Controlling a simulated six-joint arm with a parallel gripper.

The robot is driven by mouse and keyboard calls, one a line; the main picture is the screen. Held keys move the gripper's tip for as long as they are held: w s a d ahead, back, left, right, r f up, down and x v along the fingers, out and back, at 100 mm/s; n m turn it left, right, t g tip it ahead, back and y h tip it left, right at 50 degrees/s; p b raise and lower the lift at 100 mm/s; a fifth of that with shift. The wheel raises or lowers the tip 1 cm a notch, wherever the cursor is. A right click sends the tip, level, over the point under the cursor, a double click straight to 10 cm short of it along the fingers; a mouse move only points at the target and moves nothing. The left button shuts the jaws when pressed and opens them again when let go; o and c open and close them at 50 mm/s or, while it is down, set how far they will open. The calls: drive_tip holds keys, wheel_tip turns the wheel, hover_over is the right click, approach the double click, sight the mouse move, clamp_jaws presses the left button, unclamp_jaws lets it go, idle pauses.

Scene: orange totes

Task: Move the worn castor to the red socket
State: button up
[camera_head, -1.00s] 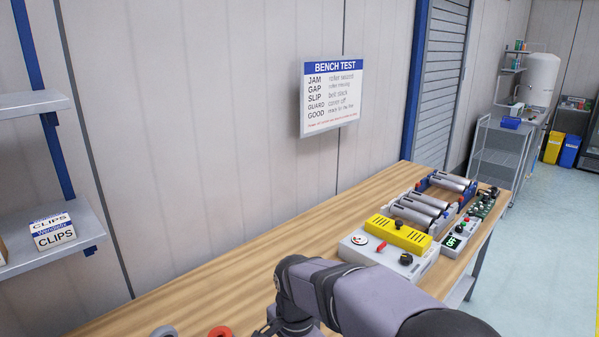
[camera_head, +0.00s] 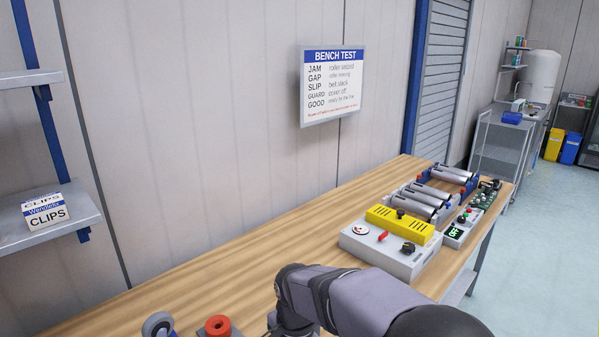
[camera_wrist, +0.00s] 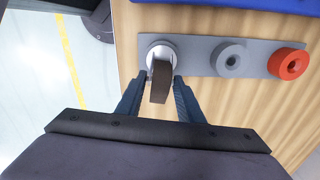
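The worn castor (camera_wrist: 161,80), with a dark brown wheel, stands at the white socket (camera_wrist: 165,52) on a grey plate in the wrist view. The red socket (camera_wrist: 289,64) is at the right end of that plate and also shows at the bottom of the head view (camera_head: 218,327). My gripper (camera_wrist: 160,88) is open, with its two blue fingers on either side of the castor's wheel. I cannot tell whether either finger touches it. In the head view my gripper is not visible.
A grey socket (camera_wrist: 229,57) lies between the white and red ones. A blue edge (camera_wrist: 225,6) borders the plate's far side. In the head view, a tester with a yellow cover (camera_head: 400,224) and rollers stand on the right of the wooden bench (camera_head: 240,245); its middle is clear.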

drive_tip(key=c, duration=0.7)
clamp_jaws()
drive_tip(key=shift+r, duration=0.15)
drive_tip(key=shift+r+p, duration=2.75)
drive_tip(key=shift+r, duration=0.15)
